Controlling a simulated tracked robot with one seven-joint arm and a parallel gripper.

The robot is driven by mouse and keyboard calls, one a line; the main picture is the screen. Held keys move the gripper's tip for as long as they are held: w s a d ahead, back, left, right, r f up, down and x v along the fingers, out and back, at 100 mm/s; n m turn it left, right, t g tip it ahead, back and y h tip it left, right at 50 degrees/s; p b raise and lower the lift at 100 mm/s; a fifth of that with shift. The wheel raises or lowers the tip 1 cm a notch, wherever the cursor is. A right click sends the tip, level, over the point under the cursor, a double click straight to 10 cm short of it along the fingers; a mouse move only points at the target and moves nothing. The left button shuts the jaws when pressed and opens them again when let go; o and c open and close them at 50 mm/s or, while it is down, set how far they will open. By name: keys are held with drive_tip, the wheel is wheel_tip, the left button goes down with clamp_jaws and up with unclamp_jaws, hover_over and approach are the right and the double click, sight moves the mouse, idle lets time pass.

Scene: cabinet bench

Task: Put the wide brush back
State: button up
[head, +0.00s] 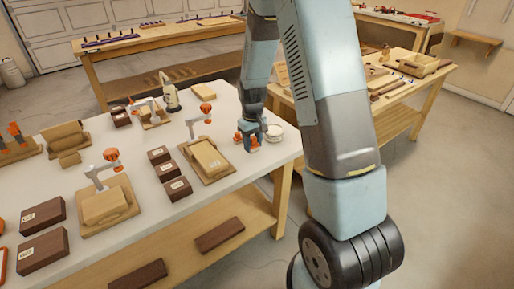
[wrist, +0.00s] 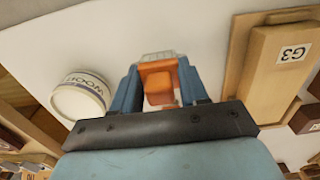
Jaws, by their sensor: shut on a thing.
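My gripper (wrist: 158,90) points down at the right end of the white bench top. It also shows in the head view (head: 250,135). Its blue fingers are shut on an orange piece with a pale grey ridged edge (wrist: 157,58). Much of this piece is hidden between the fingers, and I cannot tell for sure that it is the wide brush. No other thing in view is clearly a wide brush.
A round tin lettered WOOD (wrist: 80,98) stands close beside my gripper. A wooden block marked G3 (wrist: 272,60) lies on a board on the other side. Dark brown blocks (head: 175,188) and orange-knobbed clamps (head: 112,156) crowd the bench. Bare white surface (head: 140,160) lies between them.

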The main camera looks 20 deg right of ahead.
drive_tip(key=shift+s+f, duration=0.1)
drive_tip(key=shift+f, duration=1.25)
drive_tip(key=o, duration=1)
drive_tip(key=shift+f, duration=0.1)
drive_tip(key=shift+o, duration=0.2)
